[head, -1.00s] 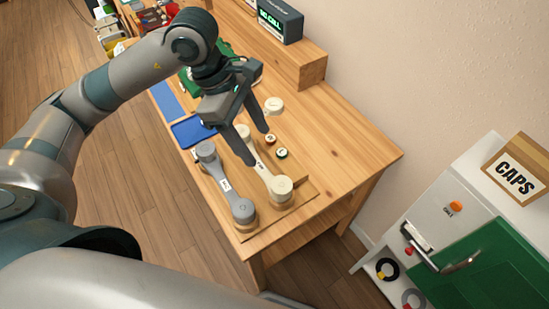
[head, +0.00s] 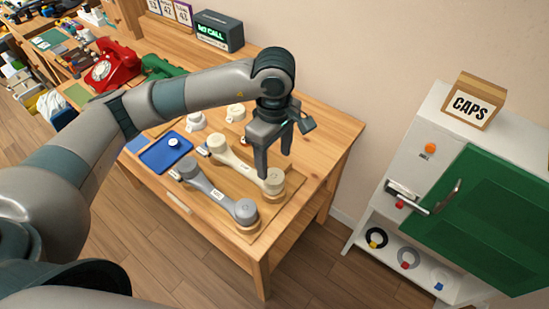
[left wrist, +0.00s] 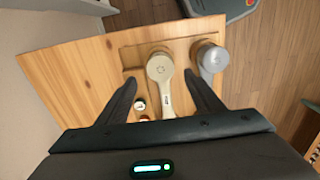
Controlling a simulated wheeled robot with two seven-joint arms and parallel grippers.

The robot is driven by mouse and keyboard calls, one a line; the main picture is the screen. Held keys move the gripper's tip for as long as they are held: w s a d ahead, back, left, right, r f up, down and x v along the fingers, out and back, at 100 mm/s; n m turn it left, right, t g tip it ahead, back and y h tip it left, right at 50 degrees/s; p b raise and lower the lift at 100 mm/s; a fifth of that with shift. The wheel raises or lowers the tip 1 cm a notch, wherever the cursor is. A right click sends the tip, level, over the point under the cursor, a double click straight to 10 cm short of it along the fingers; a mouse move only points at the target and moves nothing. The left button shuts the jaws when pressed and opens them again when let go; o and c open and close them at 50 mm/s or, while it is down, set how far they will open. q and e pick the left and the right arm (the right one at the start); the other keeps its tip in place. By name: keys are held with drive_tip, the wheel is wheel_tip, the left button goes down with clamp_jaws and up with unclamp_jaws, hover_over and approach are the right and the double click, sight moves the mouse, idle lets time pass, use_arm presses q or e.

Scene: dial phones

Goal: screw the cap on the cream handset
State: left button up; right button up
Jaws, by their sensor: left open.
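The cream handset (head: 241,162) lies on a wooden board on the table, beside the grey handset (head: 215,190). In the left wrist view, the round near end of the cream handset (left wrist: 160,67) shows between the fingers, beyond their tips. I cannot tell whether that end bears a cap. My left gripper (head: 275,164) is open and empty, pointing down above this end. A cream round piece (head: 236,112) stands behind the arm, and another pale one (head: 196,121) is partly hidden. I cannot tell whether either is the cap. My right gripper is out of view.
A blue tray (head: 157,158) with a small pale piece lies left of the handsets. A red phone (head: 113,66) and a green one (head: 160,66) stand farther back. A white cabinet with a green door (head: 480,205) and a CAPS box (head: 473,101) stand at right.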

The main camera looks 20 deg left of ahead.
sight(274, 176)
use_arm(q)
drive_tip(key=shift+f, duration=1.65)
drive_tip(key=shift+f+b, duration=0.4)
drive_tip(key=shift+b, duration=0.25)
drive_tip(key=shift+f+b, duration=0.75)
drive_tip(key=shift+b, duration=0.05)
drive_tip(key=shift+f, duration=0.2)
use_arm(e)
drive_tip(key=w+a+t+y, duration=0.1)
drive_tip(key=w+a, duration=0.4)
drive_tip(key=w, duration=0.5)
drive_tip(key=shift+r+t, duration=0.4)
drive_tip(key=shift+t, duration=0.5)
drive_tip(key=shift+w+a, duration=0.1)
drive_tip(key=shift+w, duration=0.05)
use_arm(q)
drive_tip(key=shift+b, duration=0.35)
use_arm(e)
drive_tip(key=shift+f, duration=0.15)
